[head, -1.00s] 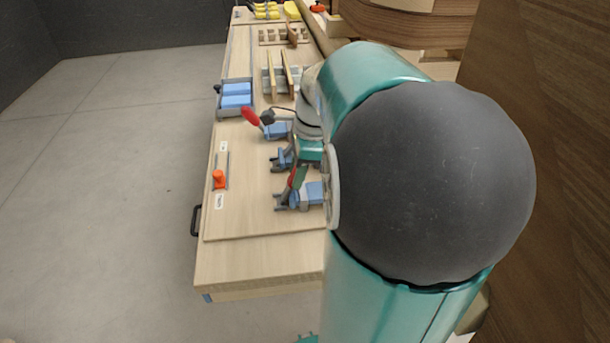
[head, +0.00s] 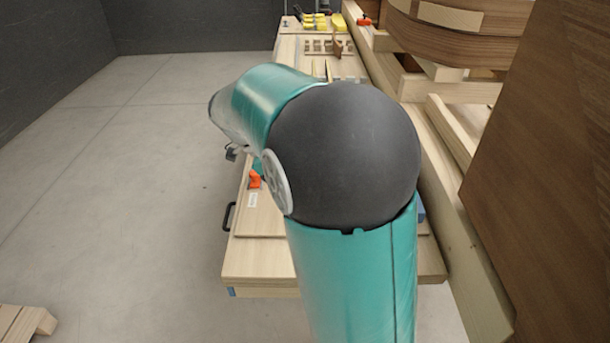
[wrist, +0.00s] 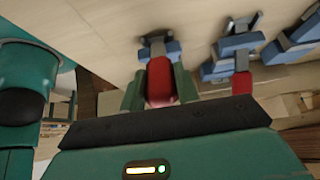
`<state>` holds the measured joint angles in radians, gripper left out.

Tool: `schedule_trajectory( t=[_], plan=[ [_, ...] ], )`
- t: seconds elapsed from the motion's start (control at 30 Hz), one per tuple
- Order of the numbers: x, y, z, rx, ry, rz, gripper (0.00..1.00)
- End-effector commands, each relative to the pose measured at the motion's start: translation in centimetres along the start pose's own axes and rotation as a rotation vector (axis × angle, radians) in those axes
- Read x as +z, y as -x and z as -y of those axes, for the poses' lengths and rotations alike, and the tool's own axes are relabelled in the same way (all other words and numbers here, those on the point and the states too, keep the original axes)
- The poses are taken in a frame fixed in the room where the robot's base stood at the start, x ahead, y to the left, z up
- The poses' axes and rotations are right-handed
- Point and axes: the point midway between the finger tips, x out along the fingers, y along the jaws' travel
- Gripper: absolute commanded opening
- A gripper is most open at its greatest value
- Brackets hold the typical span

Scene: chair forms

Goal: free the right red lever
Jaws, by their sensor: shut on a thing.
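In the wrist view my gripper (wrist: 158,88) is shut on a red lever (wrist: 159,77), with one green finger along each side of it. This lever joins a grey and blue toggle clamp (wrist: 158,46) on the pale wooden board. A second red lever (wrist: 241,83) on another blue clamp (wrist: 238,45) stands apart to the right of my gripper. A third blue clamp (wrist: 300,33) is at the right edge. In the head view my arm hides the levers, the clamps and my gripper.
The wooden bench (head: 265,268) runs away from me, with an orange knob (head: 255,179) and a black side handle (head: 228,217) at its left. Yellow pieces (head: 318,20) lie at the far end. Large wooden chair parts (head: 545,150) stand close on the right. The floor at left is open.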

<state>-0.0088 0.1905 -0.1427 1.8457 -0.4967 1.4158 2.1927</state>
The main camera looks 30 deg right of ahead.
Motion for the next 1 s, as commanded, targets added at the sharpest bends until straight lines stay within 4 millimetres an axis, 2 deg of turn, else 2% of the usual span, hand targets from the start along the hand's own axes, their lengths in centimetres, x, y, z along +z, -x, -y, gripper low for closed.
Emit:
schedule_trajectory(
  t=[0.1, 0.4, 0.97, 1.0],
  plan=[
    [1.2, 0.3, 0.0, -0.005, 0.004, -0.086, 0.00],
    [2.6, 0.3, -0.1, -0.006, 0.002, -0.221, 0.00],
    [3.0, 0.2, -0.1, -0.005, 0.002, -0.256, 0.00],
    [3.0, 0.2, -0.1, -0.005, 0.002, -0.256, 0.35]
  ],
)
